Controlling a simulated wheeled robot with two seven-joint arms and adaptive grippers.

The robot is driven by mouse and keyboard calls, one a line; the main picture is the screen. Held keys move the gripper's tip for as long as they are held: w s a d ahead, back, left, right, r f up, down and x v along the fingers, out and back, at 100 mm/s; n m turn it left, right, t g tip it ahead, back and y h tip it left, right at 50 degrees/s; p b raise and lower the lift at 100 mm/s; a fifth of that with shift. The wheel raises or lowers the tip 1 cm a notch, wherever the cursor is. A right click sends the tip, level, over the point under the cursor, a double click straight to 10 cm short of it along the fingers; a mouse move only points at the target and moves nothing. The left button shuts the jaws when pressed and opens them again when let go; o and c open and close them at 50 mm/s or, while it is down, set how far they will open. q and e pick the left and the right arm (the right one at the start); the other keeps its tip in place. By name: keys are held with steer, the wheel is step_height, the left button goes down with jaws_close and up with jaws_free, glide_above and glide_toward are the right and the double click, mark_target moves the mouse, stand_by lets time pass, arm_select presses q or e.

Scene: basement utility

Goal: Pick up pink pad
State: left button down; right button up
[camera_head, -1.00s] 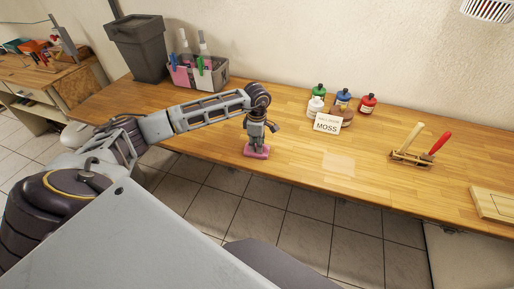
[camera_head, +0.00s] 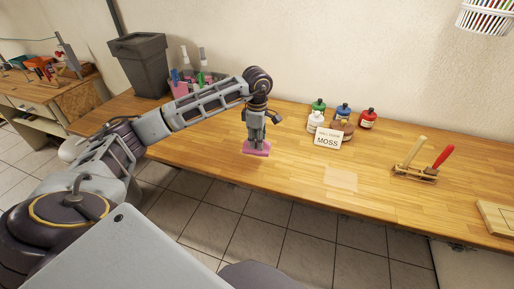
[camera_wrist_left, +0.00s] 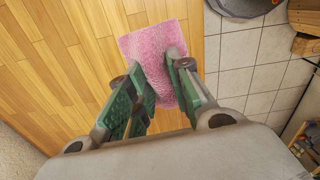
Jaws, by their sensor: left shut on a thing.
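The pink pad (camera_head: 257,149) is a small flat rectangle near the front edge of the wooden workbench in the head view. My left gripper (camera_head: 254,143) points straight down onto it and is shut on it. In the left wrist view the fuzzy pink pad (camera_wrist_left: 152,45) shows between and beyond the green-lined fingers of my left gripper (camera_wrist_left: 160,75). Part of the pad is hidden by the fingers. Whether the pad touches the bench or is just above it, I cannot tell. My right gripper is not in view.
The workbench (camera_head: 300,175) has free room around the pad. Several paint bottles (camera_head: 343,107) stand behind a MOSS card (camera_head: 327,138). A wooden rack (camera_head: 415,174) holds two handled tools to the right. A grey bin (camera_head: 141,64) and a pink-grey caddy (camera_head: 180,88) stand at the back left.

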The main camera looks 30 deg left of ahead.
arm_select(q)
steer(key=shift+r, duration=0.25)
steer(key=c, duration=1.9)
jaws_free()
steer(key=c, duration=0.3)
steer(key=shift+r, duration=0.1)
